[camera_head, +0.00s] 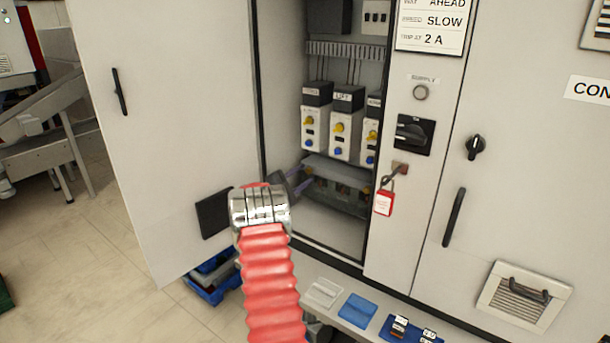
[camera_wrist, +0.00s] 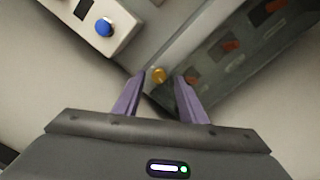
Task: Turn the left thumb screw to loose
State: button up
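A small brass-yellow thumb screw (camera_wrist: 158,75) sits at the near corner of a dark translucent cover (camera_wrist: 225,60) in the wrist view. My gripper (camera_wrist: 158,82) is open, with one purple finger on each side of the screw. A gap shows between each finger and the screw; how deep the tips reach past it I cannot tell. In the head view my gripper (camera_head: 304,178) is inside the open cabinet at the left end of the cover (camera_head: 342,170), low below the switch units. The screw's slot or turned position is too small to read.
Switch units (camera_head: 340,135) with yellow and blue buttons stand above the cover. The open cabinet door (camera_head: 165,120) is at the left. A red padlock (camera_head: 384,202) hangs on the right post. A shelf (camera_head: 345,322) with blue items runs below.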

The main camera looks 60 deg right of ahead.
jog(key=shift+s+d, duration=0.1)
jog(key=shift+d, duration=0.6)
jog(key=shift+c, duration=0.2)
grip_shut()
